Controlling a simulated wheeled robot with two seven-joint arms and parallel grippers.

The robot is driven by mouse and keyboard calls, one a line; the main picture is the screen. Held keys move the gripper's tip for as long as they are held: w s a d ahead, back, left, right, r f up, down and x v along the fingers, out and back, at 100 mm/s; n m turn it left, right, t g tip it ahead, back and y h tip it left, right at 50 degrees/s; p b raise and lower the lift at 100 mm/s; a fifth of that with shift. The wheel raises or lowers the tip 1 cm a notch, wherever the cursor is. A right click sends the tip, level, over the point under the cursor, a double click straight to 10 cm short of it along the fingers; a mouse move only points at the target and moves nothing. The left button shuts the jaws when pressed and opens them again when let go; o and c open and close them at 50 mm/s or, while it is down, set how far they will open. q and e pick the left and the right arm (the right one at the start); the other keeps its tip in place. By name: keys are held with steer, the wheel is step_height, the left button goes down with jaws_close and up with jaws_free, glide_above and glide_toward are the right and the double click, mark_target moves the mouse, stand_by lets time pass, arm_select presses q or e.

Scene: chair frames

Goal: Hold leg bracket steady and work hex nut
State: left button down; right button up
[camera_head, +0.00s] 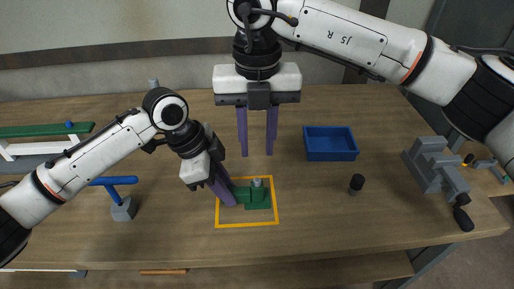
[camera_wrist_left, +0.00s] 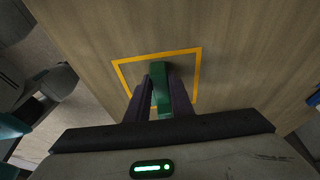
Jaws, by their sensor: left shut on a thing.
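The green leg bracket (camera_head: 258,200) stands inside the yellow square outline on the table. A small grey piece, apparently the hex nut, sits on its top (camera_head: 257,182). My left gripper (camera_head: 230,198) reaches down from the left and is shut on the bracket's left part. In the left wrist view the green bracket (camera_wrist_left: 161,88) is between the two dark fingers (camera_wrist_left: 160,95); the nut cannot be made out there. My right gripper (camera_head: 257,153) points down above and behind the bracket. Its two purple fingers are apart, with nothing between them.
A blue tray (camera_head: 332,157) stands right of the yellow outline (camera_head: 277,212), with a black cylinder (camera_head: 356,183) in front of it. A blue-handled mallet (camera_head: 123,208) is at the left. A grey vise-like fixture (camera_head: 436,168) stands at the right edge. The table front is clear.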

mark_target(257, 181)
step_height(257, 181, down, 9)
steer(key=shift+f, duration=0.1)
steer(key=shift+c, duration=0.3)
steer(key=shift+r, duration=0.2)
jaws_close()
steer(key=n, duration=2.9)
steer(key=shift+r, duration=0.1)
steer(key=n, duration=0.7)
steer(key=shift+s+n, duration=0.1)
steer(key=shift+n, duration=0.3)
steer(key=n, duration=0.2)
steer(key=shift+n, duration=0.4)
steer(key=n, duration=0.6)
jaws_free()
